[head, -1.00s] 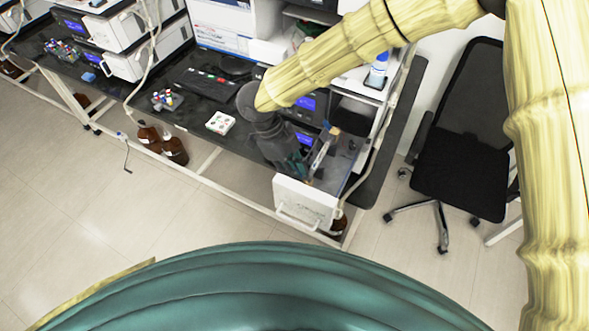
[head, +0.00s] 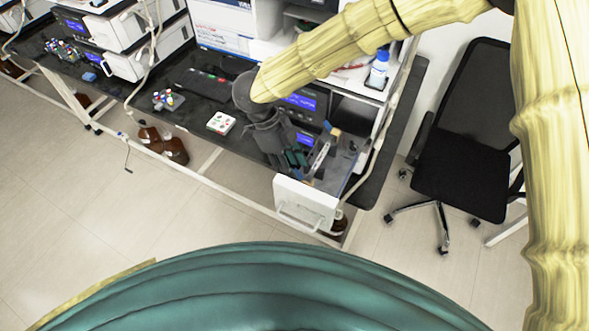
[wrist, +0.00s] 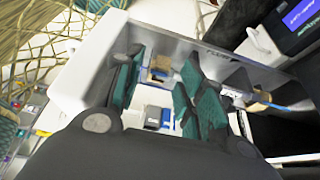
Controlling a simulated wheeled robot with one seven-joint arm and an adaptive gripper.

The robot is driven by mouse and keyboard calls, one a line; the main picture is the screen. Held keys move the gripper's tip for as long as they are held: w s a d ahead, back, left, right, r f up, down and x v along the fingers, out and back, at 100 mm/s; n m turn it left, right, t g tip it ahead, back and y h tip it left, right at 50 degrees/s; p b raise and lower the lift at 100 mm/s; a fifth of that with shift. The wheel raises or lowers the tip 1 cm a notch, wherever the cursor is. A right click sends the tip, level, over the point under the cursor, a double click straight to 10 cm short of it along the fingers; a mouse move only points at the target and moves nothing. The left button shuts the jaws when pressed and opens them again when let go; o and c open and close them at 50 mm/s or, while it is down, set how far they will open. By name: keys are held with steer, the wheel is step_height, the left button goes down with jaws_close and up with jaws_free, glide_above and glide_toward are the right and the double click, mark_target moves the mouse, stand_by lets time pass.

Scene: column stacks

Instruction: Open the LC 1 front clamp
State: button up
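The pulled-out column drawer (head: 306,200) of the right-hand LC stack has a white front with a handle; it shows in the wrist view (wrist: 80,72) too. My gripper (head: 301,163) is over the drawer, pointing down. In the wrist view my gripper (wrist: 158,72) is open, with its teal-padded fingers apart. Between the fingers, inside the drawer, I see a tan clamp-like part (wrist: 160,66) and a grey-and-blue block (wrist: 155,116). I cannot tell which is the front clamp, nor whether a finger touches either. My gripper hides much of the drawer in the head view.
Displays (head: 303,101) of the stack are behind my gripper. A white vial tray (head: 221,123) is on the dark bench to the left. A blue-capped bottle (head: 379,69) stands on the shelf. An office chair (head: 462,150) is to the right; the floor in front is clear.

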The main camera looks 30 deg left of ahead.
steer(key=v, duration=0.9)
steer(key=shift+r, duration=0.15)
steer(key=shift+s, duration=0.15)
